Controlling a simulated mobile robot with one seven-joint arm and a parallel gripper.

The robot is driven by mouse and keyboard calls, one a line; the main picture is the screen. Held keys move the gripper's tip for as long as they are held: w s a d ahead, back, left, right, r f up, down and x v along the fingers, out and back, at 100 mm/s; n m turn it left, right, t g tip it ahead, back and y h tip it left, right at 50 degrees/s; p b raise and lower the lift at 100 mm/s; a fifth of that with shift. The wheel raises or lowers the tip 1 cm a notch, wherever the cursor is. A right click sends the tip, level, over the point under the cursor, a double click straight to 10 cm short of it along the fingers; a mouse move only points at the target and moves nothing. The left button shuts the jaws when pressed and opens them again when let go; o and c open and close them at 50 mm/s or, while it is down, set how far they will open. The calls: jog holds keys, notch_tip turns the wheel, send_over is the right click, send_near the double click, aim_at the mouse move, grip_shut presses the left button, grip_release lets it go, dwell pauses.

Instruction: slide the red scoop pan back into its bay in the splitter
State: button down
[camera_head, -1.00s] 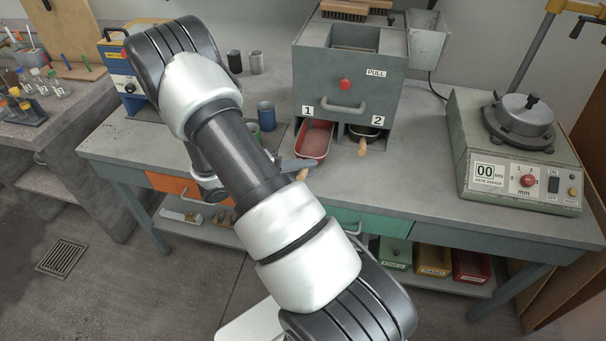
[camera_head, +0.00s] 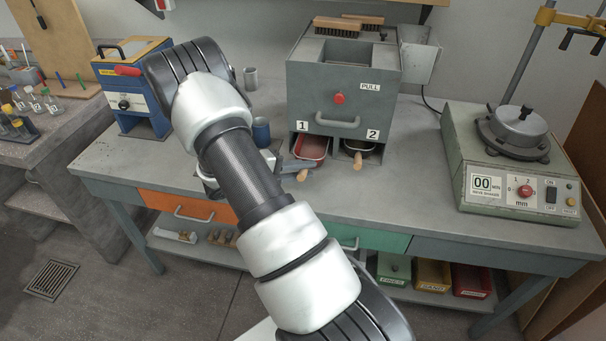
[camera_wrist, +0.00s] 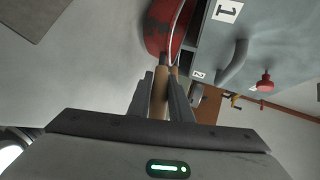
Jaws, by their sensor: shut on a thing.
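The red scoop pan (camera_head: 311,148) sits in the splitter's bay labelled 1, with its front end and wooden handle (camera_head: 302,174) sticking out. The splitter (camera_head: 343,93) is a grey box with a red PULL knob. My gripper (camera_head: 293,168) is at the pan's handle, partly hidden by my arm in the head view. In the wrist view my gripper (camera_wrist: 164,82) is shut on the wooden handle (camera_wrist: 160,95), and the red pan (camera_wrist: 160,30) lies just beyond the fingertips. How deep the pan reaches inside the bay is hidden.
A second, dark pan (camera_head: 359,148) sits in bay 2 with its wooden handle outward. A blue cup (camera_head: 261,132) stands left of the splitter. A green sieve shaker (camera_head: 510,165) stands at the right. The bench front (camera_head: 430,205) is clear.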

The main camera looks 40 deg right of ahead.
jog(key=shift+w+d+f, duration=0.15)
jog(key=shift+w+d, duration=0.95)
jog(key=shift+d, duration=0.25)
jog(key=c, duration=1.5)
grip_release()
jog(key=shift+c, duration=0.2)
jog(key=v, duration=1.7)
jog(key=shift+a+p, duration=0.25)
jog(key=shift+p, duration=0.2)
